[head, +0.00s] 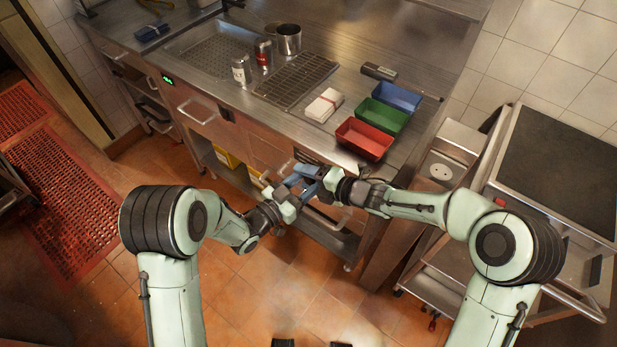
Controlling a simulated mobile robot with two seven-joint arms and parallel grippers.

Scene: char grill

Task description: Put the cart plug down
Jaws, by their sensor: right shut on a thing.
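My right gripper (309,181) is in front of the counter, near the picture's middle, with its blue fingers pointing left. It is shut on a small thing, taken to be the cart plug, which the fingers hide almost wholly. My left gripper (289,187) is close beside it, its tips near or overlapping the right fingers; I cannot tell whether they touch or whether it is open. The cart (562,168) with a dark flat top stands at the right. A socket (440,172) shows on the metal cabinet between counter and cart.
The steel counter's front edge lies just beyond both grippers. On it are red (364,139), green (383,117) and blue (397,97) trays, a white stack (324,105), a grill grate (297,80) and cans (241,71). Tiled floor (270,285) is open below.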

